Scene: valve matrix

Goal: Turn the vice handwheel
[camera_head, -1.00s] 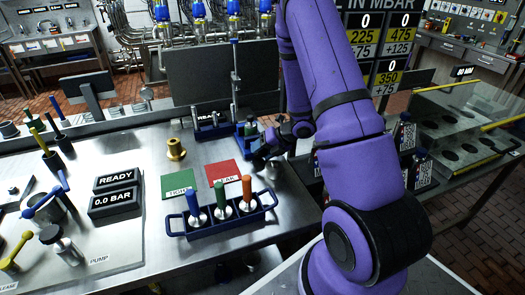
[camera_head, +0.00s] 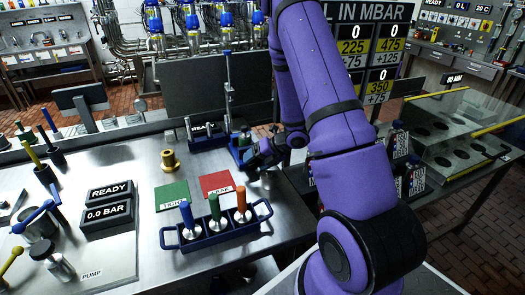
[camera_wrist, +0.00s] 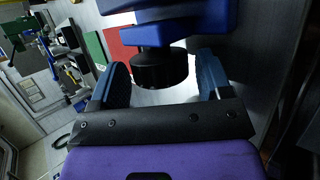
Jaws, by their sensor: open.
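The blue vice (camera_head: 241,150) stands toward the right end of the steel bench, partly hidden by my gripper in the head view. In the wrist view the blue vice body (camera_wrist: 165,32) is at the top centre. A black round part (camera_wrist: 160,70), which looks like its handwheel, sticks out toward my gripper. My gripper (camera_wrist: 165,78) is open, with one dark blue finger on each side of the black part. I cannot tell whether the fingers touch it. In the head view my gripper (camera_head: 263,158) is at the vice, but its fingers are hard to make out.
A blue rack (camera_head: 172,238) with three colored-handled valves stands in front. A green mat (camera_head: 172,195) and a red mat (camera_head: 216,184) lie beside the vice. A brass fitting (camera_head: 169,161) stands behind the green mat. A glass-topped table (camera_head: 450,135) is at the right.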

